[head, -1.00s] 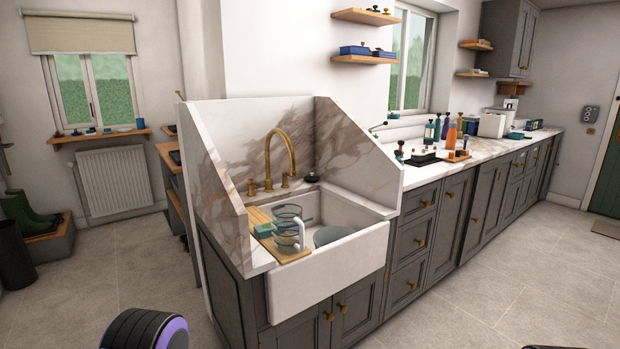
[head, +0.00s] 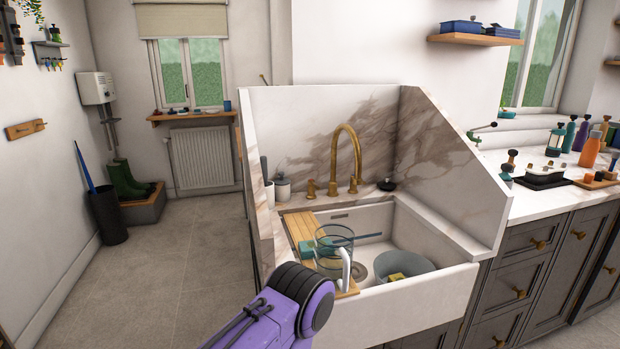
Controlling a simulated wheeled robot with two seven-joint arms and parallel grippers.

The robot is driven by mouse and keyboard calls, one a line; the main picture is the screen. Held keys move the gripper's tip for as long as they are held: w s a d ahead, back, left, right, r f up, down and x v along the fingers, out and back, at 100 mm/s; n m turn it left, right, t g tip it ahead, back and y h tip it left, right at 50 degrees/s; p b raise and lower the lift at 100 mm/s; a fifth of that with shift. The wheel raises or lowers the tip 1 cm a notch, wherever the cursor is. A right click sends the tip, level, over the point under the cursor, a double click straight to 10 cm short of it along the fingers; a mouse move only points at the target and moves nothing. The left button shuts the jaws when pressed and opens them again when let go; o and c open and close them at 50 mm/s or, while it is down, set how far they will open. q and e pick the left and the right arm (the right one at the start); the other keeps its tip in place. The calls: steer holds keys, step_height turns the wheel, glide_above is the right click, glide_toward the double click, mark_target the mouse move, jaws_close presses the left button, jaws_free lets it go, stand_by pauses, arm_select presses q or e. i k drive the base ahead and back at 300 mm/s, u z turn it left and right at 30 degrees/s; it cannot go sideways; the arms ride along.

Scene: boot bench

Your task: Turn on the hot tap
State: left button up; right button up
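A brass tap with a tall curved spout (head: 347,140) stands on the back ledge of the white sink (head: 420,290). A small brass handle (head: 311,189) stands left of the spout and another (head: 353,186) stands right of it. I see no marking that tells hot from cold, and no water running from the spout. Neither of my grippers shows. One of my purple arm links with a black joint rises from the bottom edge, in front of the sink and well short of the handles.
A clear jug with a white handle (head: 347,268) stands on a wooden board at the sink's left. A grey basin (head: 404,269) sits inside the sink. Marble splash panels (head: 455,175) flank the sink. Floor (head: 165,250) is clear at left.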

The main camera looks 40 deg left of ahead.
mark_target(311, 181)
steer(key=u, duration=0.6)
steer(key=i, duration=0.7)
steer(key=u, duration=0.7)
